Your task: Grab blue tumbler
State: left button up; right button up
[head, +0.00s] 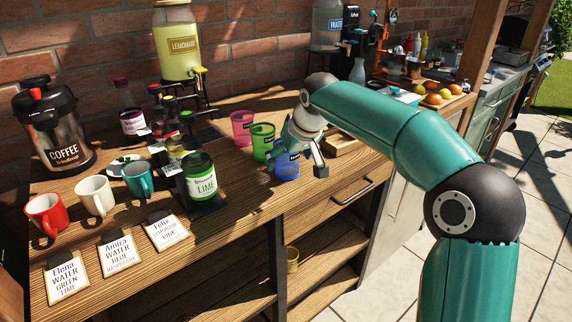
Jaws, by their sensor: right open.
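The blue tumbler (287,171) stands upright on the wooden table near its front edge, at the right end of a row of tumblers. My right gripper (298,164) reaches down over it from the right and is open. One finger shows just right of the tumbler, and the gripper hides part of its upper side. I cannot tell whether a finger touches it. My left gripper is not in view.
A green tumbler (262,141) and a pink tumbler (242,127) stand close behind left. A lime bottle (200,178) stands left, beside a bottle rack. Mugs, name cards and a coffee urn (62,140) are further left. A wooden board (343,143) lies right.

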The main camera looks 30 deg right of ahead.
jog(key=shift+x, duration=1.2)
jog(key=c, duration=1.2)
